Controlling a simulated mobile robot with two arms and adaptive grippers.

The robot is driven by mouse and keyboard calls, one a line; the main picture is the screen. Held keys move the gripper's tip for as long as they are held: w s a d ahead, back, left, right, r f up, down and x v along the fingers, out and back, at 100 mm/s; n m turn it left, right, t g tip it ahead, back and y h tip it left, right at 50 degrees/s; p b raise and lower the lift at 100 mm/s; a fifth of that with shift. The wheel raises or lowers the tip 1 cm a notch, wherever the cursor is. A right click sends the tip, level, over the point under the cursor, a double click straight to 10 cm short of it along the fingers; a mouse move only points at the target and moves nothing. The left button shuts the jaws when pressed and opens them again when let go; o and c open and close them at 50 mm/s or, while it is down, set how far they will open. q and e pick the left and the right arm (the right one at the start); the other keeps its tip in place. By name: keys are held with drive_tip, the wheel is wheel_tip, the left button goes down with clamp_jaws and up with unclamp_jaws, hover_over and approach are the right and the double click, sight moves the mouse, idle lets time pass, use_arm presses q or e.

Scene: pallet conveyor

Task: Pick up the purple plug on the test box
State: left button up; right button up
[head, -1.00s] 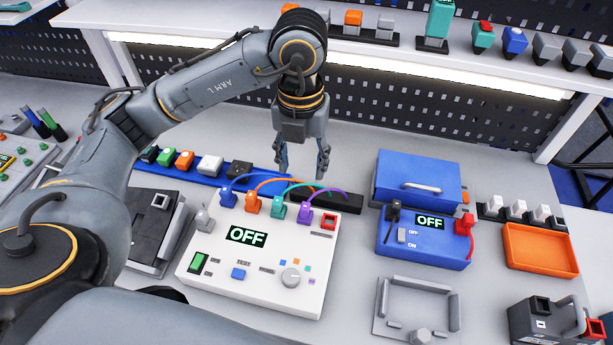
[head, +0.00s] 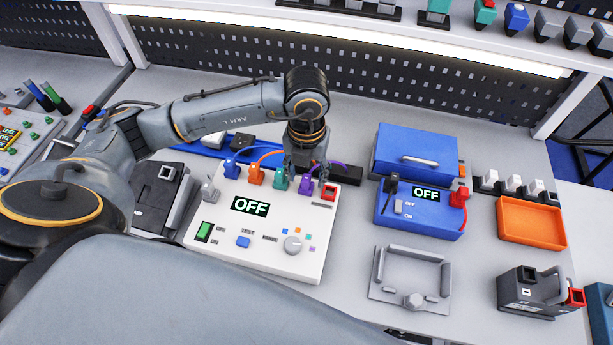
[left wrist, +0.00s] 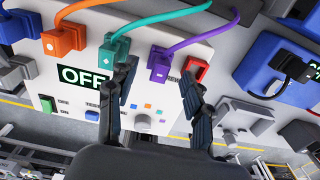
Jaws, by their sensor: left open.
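The white test box (head: 262,262) stands on the table with an "OFF" display. The purple plug (head: 306,184) sits upright at the box's back right, with a purple cable; it also shows in the left wrist view (left wrist: 160,66). A teal plug (head: 280,179) is left of it, and a red socket (head: 329,193) is right of it. My left gripper (head: 305,182) is open and down at the purple plug. In the left wrist view its two fingers (left wrist: 157,92) lie on either side of the plug, with no clear contact. My right gripper is not in view.
Orange (head: 255,175) and blue (head: 232,168) plugs with cables stand left of the teal one. A blue box (head: 418,218) with black and red plugs stands to the right.

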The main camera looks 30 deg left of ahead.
use_arm(q)
drive_tip(key=shift+f, duration=1.05)
drive_tip(key=c, duration=1)
drive_tip(key=shift+r, duration=0.1)
drive_tip(key=shift+c, duration=0.2)
